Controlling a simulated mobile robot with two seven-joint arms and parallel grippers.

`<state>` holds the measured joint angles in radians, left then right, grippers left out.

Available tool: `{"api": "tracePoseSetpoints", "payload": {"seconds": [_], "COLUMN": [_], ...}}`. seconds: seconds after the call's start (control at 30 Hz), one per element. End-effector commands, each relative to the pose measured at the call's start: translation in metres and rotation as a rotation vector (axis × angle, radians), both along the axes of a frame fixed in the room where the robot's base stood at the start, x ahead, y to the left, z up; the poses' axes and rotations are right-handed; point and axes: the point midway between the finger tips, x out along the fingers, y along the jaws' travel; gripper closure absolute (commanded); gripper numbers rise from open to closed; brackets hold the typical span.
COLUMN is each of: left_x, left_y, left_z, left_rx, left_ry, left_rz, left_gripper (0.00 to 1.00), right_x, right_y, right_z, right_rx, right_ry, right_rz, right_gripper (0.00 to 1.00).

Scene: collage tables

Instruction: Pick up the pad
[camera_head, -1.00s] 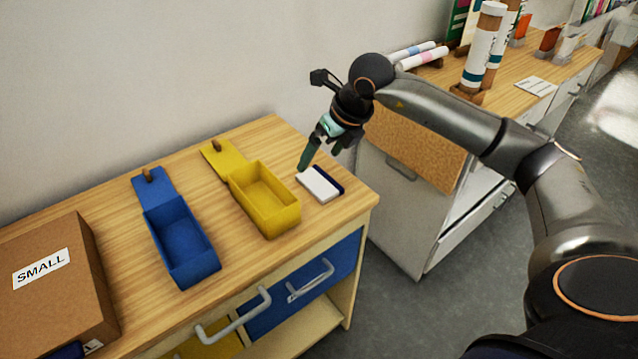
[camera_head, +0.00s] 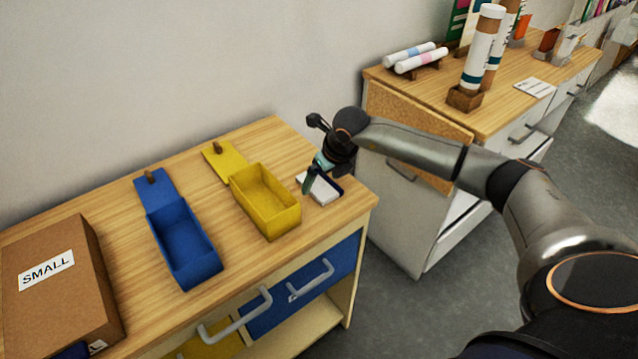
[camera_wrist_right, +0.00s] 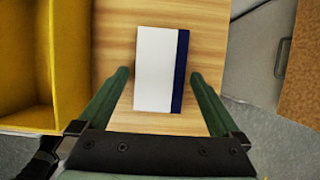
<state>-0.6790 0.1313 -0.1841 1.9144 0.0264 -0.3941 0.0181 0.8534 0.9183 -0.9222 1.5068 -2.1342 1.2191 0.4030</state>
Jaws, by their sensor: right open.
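The pad (camera_head: 322,195) is a small white block with a dark blue edge, lying flat on the wooden table near its right end. In the right wrist view the pad (camera_wrist_right: 155,70) lies between and just ahead of my right gripper's (camera_wrist_right: 163,78) two green fingers, with a gap on each side. In the head view my right gripper (camera_head: 314,178) is open, low over the pad, and partly hides it. I cannot tell how high the fingertips are above the table. My left gripper is not in view.
An open yellow box (camera_head: 268,218) stands just left of the pad, and an open blue box (camera_head: 190,262) farther left. A cardboard box marked SMALL (camera_head: 62,310) is at the far left. The table's right edge is close to the pad.

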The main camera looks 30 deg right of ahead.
Motion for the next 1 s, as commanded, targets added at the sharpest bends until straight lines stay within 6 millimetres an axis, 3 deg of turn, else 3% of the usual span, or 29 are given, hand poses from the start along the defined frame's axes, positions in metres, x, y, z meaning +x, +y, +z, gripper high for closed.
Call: {"api": "tracePoseSetpoints", "payload": {"seconds": [0.33, 1.0], "left_x": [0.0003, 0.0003], "left_y": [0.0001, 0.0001], "left_z": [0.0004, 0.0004], "left_rx": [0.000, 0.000], "left_ry": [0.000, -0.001], "left_rz": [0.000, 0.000], "left_gripper": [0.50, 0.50], "right_x": [0.0025, 0.0026], "right_y": [0.0002, 0.0001], "right_z": [-0.0082, -0.0074], "right_rx": [0.000, 0.000], "right_ry": [0.001, 0.000], "right_rz": [0.001, 0.001], "right_gripper": [0.02, 0.77]}}
